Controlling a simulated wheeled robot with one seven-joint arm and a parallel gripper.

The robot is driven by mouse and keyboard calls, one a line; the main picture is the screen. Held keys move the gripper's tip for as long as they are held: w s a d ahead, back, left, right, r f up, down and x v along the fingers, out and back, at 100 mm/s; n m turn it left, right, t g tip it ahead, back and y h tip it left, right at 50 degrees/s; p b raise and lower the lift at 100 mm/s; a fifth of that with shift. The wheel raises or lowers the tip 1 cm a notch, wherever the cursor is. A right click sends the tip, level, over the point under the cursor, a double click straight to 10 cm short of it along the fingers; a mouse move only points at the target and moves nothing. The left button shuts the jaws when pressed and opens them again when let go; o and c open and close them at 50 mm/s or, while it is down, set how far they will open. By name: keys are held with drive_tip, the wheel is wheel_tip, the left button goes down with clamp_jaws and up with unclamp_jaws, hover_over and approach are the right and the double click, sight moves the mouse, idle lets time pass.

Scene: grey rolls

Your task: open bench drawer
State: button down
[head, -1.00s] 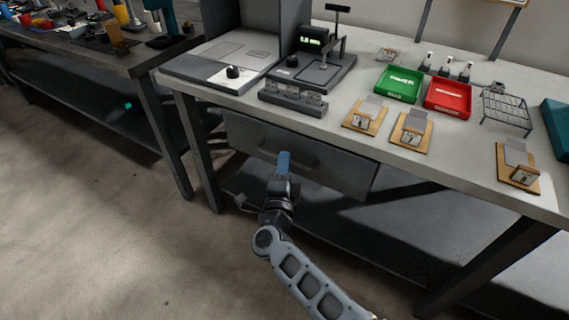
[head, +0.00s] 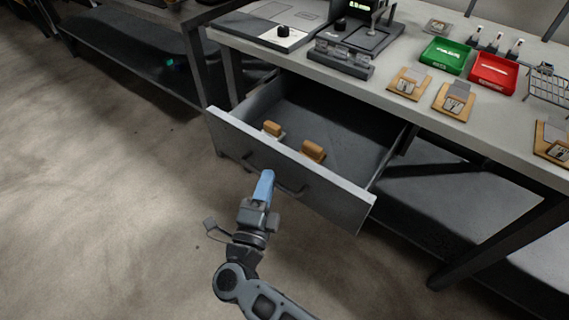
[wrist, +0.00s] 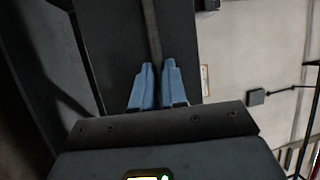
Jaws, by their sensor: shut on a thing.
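The bench drawer (head: 340,188) is pulled well out below the bench top (head: 380,88) in the head view. Its dark bar handle (head: 291,190) runs along the front panel. My gripper (head: 265,178), with blue fingers, is at the handle's middle and is shut on it. In the wrist view the fingers (wrist: 156,82) are close together, with the handle bar (wrist: 152,30) running up from between them. Two tan-brown blocks (head: 313,151) lie inside the drawer; the rest of the drawer floor looks bare.
On the bench top stand a green tray (head: 444,55), a red tray (head: 493,73), a device with a display (head: 362,12) and several wooden boards with tags. A lower shelf (head: 470,205) and a bench leg (head: 492,238) are at the right. The floor at left is clear.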

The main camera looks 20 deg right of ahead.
drive_tip(key=shift+s+a, duration=0.7)
drive_tip(key=shift+a, duration=0.25)
drive_tip(key=shift+s+a, duration=0.65)
drive_tip(key=shift+a, duration=0.25)
drive_tip(key=c, duration=1.2)
unclamp_jaws()
drive_tip(key=b+v, duration=0.1)
drive_tip(key=v, duration=0.6)
drive_tip(key=shift+s+a, duration=0.15)
drive_tip(key=shift+s, duration=0.2)
